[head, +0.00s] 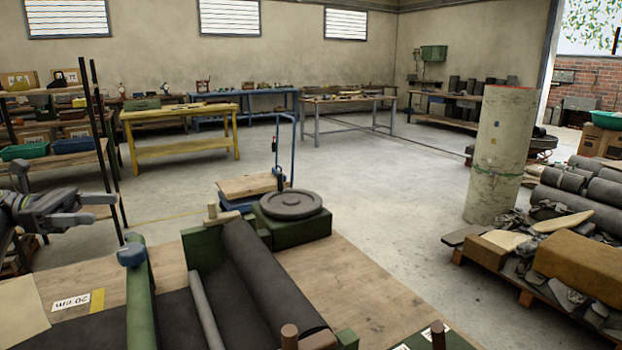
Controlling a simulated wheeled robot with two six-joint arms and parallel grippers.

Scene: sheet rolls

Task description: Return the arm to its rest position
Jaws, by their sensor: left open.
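My left gripper (103,208) comes in from the left edge. It is open and empty, held in the air left of the green-framed bench unit. Its fingers point to the right. My right gripper is not in view. A dark sheet roll (268,280) lies in a green cradle on the wooden table (365,270). A thinner grey roll (206,310) lies to its left.
A concrete pillar (500,150) and a pallet of rolls and scraps (480,250) are at right.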

